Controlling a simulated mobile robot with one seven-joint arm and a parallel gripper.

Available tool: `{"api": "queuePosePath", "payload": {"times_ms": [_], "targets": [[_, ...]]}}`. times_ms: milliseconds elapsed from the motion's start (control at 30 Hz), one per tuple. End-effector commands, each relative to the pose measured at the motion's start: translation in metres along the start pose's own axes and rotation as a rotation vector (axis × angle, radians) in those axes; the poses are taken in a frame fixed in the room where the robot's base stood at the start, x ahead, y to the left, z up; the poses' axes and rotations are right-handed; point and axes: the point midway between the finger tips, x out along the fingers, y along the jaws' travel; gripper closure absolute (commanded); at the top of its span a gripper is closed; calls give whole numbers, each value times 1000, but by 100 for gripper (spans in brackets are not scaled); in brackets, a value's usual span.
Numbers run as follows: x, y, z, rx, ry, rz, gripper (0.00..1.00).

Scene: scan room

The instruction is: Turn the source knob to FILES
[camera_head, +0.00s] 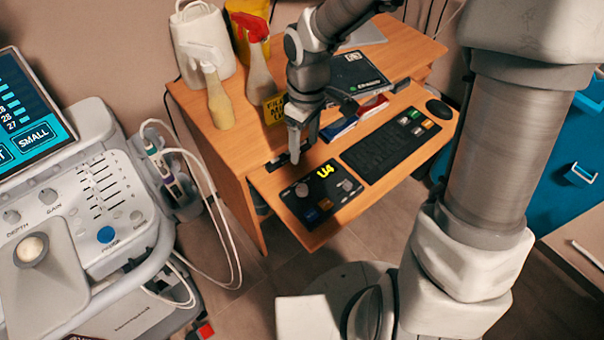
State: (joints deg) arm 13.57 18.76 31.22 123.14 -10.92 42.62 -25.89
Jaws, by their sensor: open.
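A black control box (320,212) lies at the front left of the wooden desk's lower shelf. It shows a yellow "U4" marking, and a grey knob (302,190) stands on its left and another grey knob (346,185) on its right. I cannot read which one is the source knob, nor any FILES label or pointer direction. A blue and an orange button sit at the box's front. My gripper (300,148) points down just above and behind the box's left part. It is open and empty, apart from both knobs as far as I can see.
A black keyboard (390,143) lies right of the box, with a mouse (439,109) beyond. An ultrasound console (85,220) with cables stands left.

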Motion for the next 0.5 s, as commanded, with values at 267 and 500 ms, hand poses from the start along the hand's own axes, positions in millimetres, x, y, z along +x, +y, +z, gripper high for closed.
{"api": "queuePosePath", "payload": {"times_ms": [267, 500], "targets": [[66, -1, 1, 0, -4, -5, 31], [116, -1, 1, 1, -3, -3, 31]]}}
